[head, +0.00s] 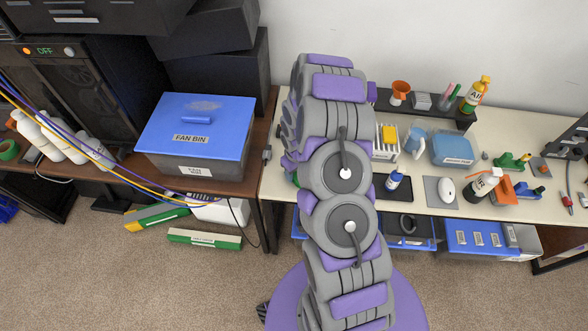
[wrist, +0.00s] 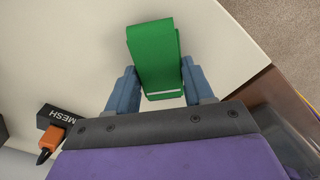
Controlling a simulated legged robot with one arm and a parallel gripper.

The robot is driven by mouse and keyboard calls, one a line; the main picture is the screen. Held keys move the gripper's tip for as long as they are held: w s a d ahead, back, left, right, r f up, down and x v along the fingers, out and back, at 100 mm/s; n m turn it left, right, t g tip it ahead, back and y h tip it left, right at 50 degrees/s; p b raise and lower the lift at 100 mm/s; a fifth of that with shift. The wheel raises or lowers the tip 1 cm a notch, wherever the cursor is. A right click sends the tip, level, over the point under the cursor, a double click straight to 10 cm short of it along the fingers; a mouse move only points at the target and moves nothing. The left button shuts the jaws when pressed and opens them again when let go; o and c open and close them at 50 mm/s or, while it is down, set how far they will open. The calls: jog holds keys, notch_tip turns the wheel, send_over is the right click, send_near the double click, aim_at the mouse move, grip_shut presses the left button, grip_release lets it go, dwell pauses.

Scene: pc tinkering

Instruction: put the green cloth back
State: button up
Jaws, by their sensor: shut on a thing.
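The green cloth (wrist: 153,50) is a folded green piece with a pale stripe near its lower end, between the fingers of my gripper (wrist: 159,80) in the wrist view. My gripper is shut on it. Pale tabletop lies behind the cloth in the wrist view; I cannot tell whether the cloth touches it. In the head view my arm reaches over the white workbench (head: 276,180) near its left end and hides my gripper. Only a small green patch shows at the arm's left edge, perhaps the cloth.
A blue-lidded fan bin (head: 195,125) stands on the brown desk at left. Bottles, a blue box (head: 452,148) and a mouse (head: 446,190) crowd the bench to the right. In the wrist view, a block marked MESH (wrist: 64,120) lies at lower left.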

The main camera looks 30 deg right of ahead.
jog(key=shift+d+f, duration=0.1)
jog(key=shift+d, duration=0.75)
jog(key=shift+a+f, duration=0.1)
jog(key=shift+a, duration=0.8)
jog(key=shift+d+f, duration=0.25)
jog(key=shift+d, duration=0.3)
jog(key=o, duration=1.1)
jog(key=shift+d, duration=0.2)
jog(key=shift+a, duration=0.5)
jog(key=shift+o, duration=1.1)
jog(key=shift+a, duration=0.1)
jog(key=o, duration=0.3)
jog(key=shift+d, duration=0.45)
jog(key=shift+o, duration=0.2)
jog(key=shift+a+r, duration=0.2)
jog(key=shift+r, duration=0.1)
jog(key=shift+a+r+p, duration=0.15)
jog(key=shift+r+p, duration=0.15)
jog(key=shift+r, duration=0.3)
jog(key=shift+d+r+p, duration=0.15)
jog(key=shift+r+p, duration=0.1)
jog(key=shift+r, duration=0.5)
jog(key=shift+d+r+p, duration=0.1)
jog(key=shift+r+p, duration=0.15)
jog(key=shift+r, duration=0.45)
jog(key=shift+s+a+r+p, duration=0.1)
jog(key=shift+r+p, duration=0.4)
jog(key=shift+r, duration=1.2)
